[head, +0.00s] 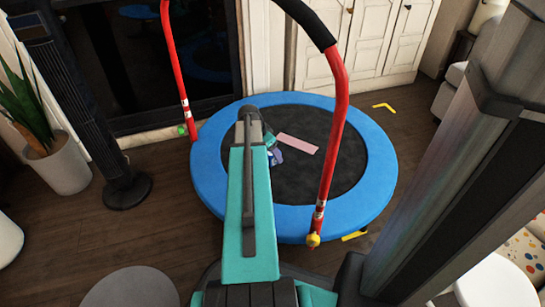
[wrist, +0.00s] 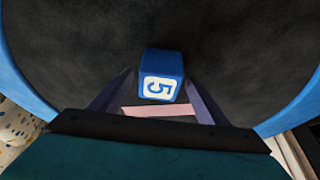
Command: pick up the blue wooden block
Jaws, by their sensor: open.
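The blue wooden block (wrist: 161,62) rests on the black trampoline mat (wrist: 70,45) in the wrist view. A white face with a blue 5 shows on it. My gripper (wrist: 158,79) is open, with one finger to the left and one to the right of the block's near end. The block looks free of both fingers; the gap along the view is hard to judge. In the head view my arm reaches over the trampoline and hides much of the gripper, and the small blue and purple patches beside it are too small to tell apart surely.
The trampoline has a blue padded rim (head: 378,163) and a red handlebar (head: 337,120) with a black grip, arching close to my arm. A pink flat strip (head: 297,143) lies on the mat near the gripper. A potted plant (head: 58,160) and a dark tower (head: 75,100) stand left.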

